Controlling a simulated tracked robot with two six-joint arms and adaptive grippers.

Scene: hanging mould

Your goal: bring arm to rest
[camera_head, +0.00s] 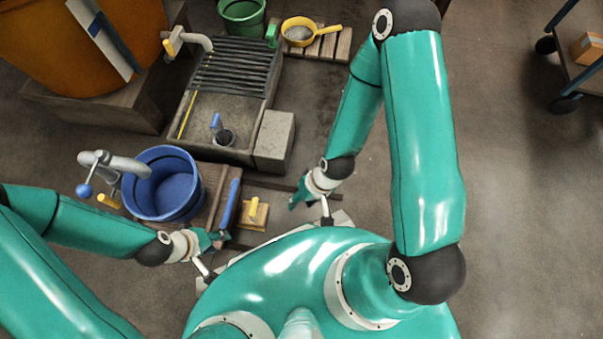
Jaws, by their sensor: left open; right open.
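My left gripper (214,240) is in front of the wooden bench, close to the blue bucket (160,190) and the blue-handled tool (231,204). It is open, and nothing shows between its fingers. My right gripper (297,200) is to the right of the yellow-handled wooden tool (253,213), below the grey block. It is open and looks empty. My own teal body and arm links fill the lower middle and hide the floor behind them. Whether the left fingertips touch the blue-handled tool is hard to tell.
A stone sink (222,98) with a ribbed board stands behind the bench, with a grey block (273,141) at its right. A yellow pan (302,31) and green bucket (242,15) are at the back. A cart (574,72) stands far right. The right floor is clear.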

